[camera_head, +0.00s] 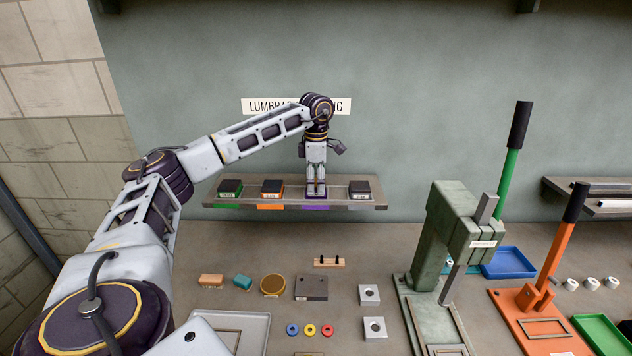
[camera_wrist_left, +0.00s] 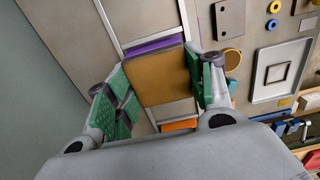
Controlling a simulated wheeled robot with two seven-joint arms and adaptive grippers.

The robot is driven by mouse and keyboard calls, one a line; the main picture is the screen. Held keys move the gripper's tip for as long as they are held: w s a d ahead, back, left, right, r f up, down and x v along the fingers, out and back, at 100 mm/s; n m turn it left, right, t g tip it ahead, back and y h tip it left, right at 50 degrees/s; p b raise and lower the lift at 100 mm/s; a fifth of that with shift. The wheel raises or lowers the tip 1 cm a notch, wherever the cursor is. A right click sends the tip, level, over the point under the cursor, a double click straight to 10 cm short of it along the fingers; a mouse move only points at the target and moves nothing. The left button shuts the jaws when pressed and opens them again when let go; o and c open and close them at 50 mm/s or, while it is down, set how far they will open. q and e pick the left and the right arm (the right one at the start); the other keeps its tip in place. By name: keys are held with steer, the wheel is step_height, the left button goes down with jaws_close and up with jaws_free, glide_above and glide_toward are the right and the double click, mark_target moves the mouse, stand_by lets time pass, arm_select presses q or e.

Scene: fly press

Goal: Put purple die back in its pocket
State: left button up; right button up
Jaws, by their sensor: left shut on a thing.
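The purple die (camera_wrist_left: 155,82) is a squarish block whose tan face shows in the left wrist view, with a purple strip (camera_wrist_left: 155,46) along its far edge. My left gripper (camera_head: 316,190) is shut on it, one green-padded finger on each side. In the head view the gripper points straight down at the shelf (camera_head: 337,192), above the purple label (camera_head: 316,207), between the orange-marked die and the rightmost die. The fingers hide most of the held die there. I cannot tell whether it is fully seated in the pocket. My right gripper is not in view.
On the shelf stand a green-marked die (camera_head: 229,187), an orange-marked die (camera_head: 271,187) and a dark-topped die (camera_head: 359,188). The wall is close behind. Below, the bench holds small parts, a grey tray (camera_head: 262,330), a green fly press (camera_head: 450,235) and an orange press (camera_head: 545,300).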

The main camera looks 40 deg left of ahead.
arm_select(q)
steer(key=shift+f, duration=0.25)
stand_by(2.2)
steer(key=o, duration=1.7)
steer(key=shift+f, duration=0.1)
steer(key=shift+r, duration=6.05)
